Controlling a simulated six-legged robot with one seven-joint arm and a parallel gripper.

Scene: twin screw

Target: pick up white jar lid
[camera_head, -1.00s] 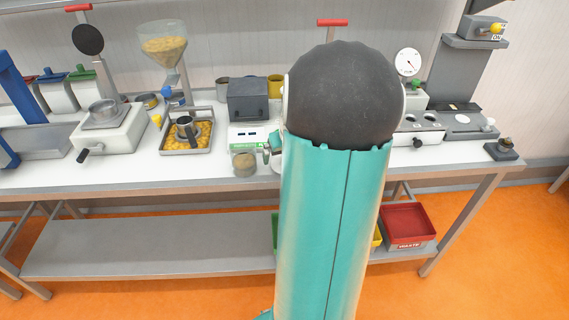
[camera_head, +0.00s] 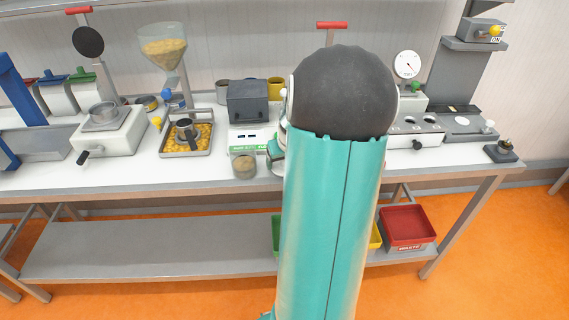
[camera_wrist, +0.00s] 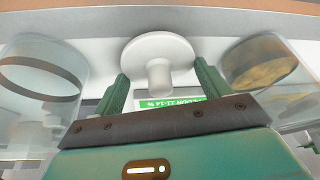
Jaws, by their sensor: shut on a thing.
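The white jar lid (camera_wrist: 160,60), a round disc with a stubby knob, shows in the wrist view between the two green fingers of my gripper (camera_wrist: 163,88). The fingers stand at either side of the lid, and my gripper is shut on it. In the head view my gripper (camera_head: 275,150) is only partly visible beside my arm, and the lid cannot be made out there. An open clear jar with grainy brown contents (camera_head: 244,164) stands on the bench just left of my gripper. It also shows at the right of the wrist view (camera_wrist: 262,62).
Another clear jar with a dark band (camera_wrist: 42,78) is at the left of the wrist view. A grey box-shaped device (camera_head: 248,102) stands behind the jar. A tray of yellow pieces (camera_head: 187,138) lies to the left. My arm hides part of the bench.

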